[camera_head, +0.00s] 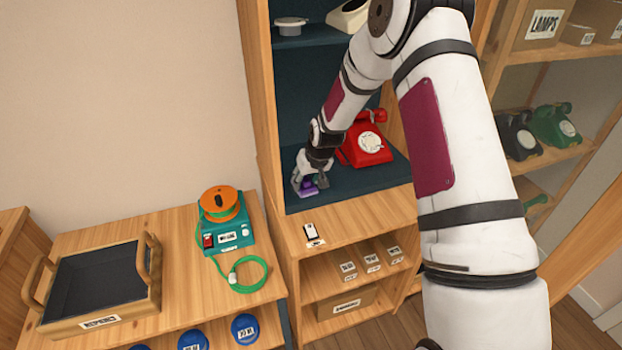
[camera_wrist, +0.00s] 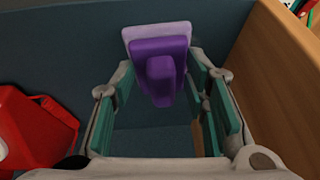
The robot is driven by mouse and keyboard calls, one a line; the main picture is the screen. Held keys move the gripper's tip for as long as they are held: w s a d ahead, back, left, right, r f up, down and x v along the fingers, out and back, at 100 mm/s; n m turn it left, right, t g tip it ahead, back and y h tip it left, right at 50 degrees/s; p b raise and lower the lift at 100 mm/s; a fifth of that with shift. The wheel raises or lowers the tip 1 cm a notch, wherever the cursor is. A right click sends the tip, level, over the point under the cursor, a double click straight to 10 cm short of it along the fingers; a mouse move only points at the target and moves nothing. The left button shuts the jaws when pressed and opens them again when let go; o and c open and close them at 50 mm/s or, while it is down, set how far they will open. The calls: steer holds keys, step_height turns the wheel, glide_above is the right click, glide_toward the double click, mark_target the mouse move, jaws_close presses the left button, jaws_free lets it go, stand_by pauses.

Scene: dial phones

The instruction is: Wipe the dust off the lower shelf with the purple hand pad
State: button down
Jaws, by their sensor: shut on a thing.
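The purple hand pad (camera_head: 307,188) is at the left end of the dark blue lower shelf (camera_head: 352,188), near its front left part. My gripper (camera_head: 312,177) reaches down into the cabinet and is shut on the pad. In the wrist view the pad (camera_wrist: 160,50) shows its purple grip block and paler lilac base between the green-lined fingers. The pad is low at the shelf surface, but I cannot tell whether it touches. I cannot make out dust on the shelf.
A red dial phone (camera_head: 367,143) stands on the same shelf, right of my gripper; its edge shows in the wrist view (camera_wrist: 32,128). A wooden side wall (camera_wrist: 275,75) is close on the other side. A small white device (camera_head: 310,232) lies on the ledge in front.

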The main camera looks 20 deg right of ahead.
steer(key=shift+s+a+f, duration=0.15)
steer(key=shift+a, duration=0.85)
steer(key=shift+s+a+f, duration=0.1)
steer(key=shift+s+a, duration=0.05)
steer(key=shift+a, duration=0.8)
steer(key=shift+w+a+r+b, duration=0.1)
steer(key=shift+w+b, duration=0.15)
steer(key=shift+b, duration=0.05)
steer(key=shift+w+d+r, duration=0.1)
steer(key=shift+d+r, duration=0.05)
steer(key=shift+d, duration=0.85)
steer(key=shift+w+d+r, duration=0.1)
steer(key=shift+d+r, duration=0.05)
steer(key=shift+d, duration=0.85)
steer(key=shift+d+f, duration=0.2)
steer(key=shift+d, duration=3.45)
steer(key=shift+a+r, duration=0.15)
steer(key=shift+a, duration=1.7)
steer(key=shift+a+f+b, duration=0.2)
steer(key=shift+a+b, duration=0.2)
steer(key=shift+a, duration=1.45)
steer(key=shift+a+r, duration=0.1)
steer(key=shift+a, duration=1.7)
